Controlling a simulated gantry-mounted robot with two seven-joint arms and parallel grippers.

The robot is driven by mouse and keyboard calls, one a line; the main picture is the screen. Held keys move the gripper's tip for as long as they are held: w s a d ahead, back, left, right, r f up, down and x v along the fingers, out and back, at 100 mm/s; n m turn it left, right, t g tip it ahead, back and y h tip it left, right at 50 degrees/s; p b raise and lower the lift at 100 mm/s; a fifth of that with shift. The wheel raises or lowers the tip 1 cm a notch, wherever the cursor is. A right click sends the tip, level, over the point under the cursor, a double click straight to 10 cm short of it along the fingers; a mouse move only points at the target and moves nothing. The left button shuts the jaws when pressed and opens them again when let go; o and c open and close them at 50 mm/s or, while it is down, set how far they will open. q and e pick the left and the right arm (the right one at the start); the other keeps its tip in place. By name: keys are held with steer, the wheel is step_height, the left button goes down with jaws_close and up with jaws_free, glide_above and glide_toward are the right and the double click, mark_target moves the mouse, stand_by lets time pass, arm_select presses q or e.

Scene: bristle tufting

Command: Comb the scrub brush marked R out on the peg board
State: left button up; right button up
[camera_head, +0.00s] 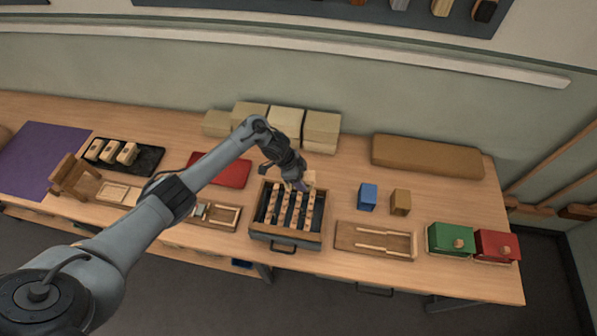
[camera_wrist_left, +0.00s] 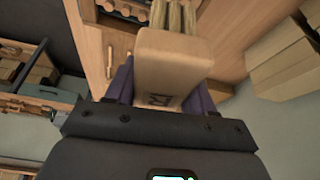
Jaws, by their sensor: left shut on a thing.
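My left gripper (camera_head: 302,185) is shut on a scrub brush. In the left wrist view the brush (camera_wrist_left: 174,62) is a pale wooden block between the purple fingers (camera_wrist_left: 160,85). A dark mark on it looks like an R, partly cut off by the gripper. Tan bristles (camera_wrist_left: 178,14) stick out of its far end. In the head view only a pale bit of the brush (camera_head: 310,178) shows. The gripper is over the back edge of a dark grey box (camera_head: 285,236) with several wooden peg bars (camera_head: 284,207). Whether the bristles touch the pegs cannot be told. My right gripper is not in view.
A black tray (camera_head: 150,168) with pale blocks stands at left, near a purple mat (camera_head: 40,150) and wooden stand (camera_head: 75,178). A red mat (camera_head: 232,172) lies behind my arm. Right of the box are blue (camera_head: 367,197) and brown blocks (camera_head: 400,202) and a railed board (camera_head: 346,238).

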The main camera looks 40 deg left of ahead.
arm_select(q)
steer(key=s+f+b, duration=0.5)
steer(key=s+f, duration=0.2)
steer(key=f, duration=0.2)
steer(key=shift+s+d+f+n, duration=0.2)
steer(key=shift+d+f+n, duration=0.1)
steer(key=shift+d+n, duration=0.1)
stand_by(0.5)
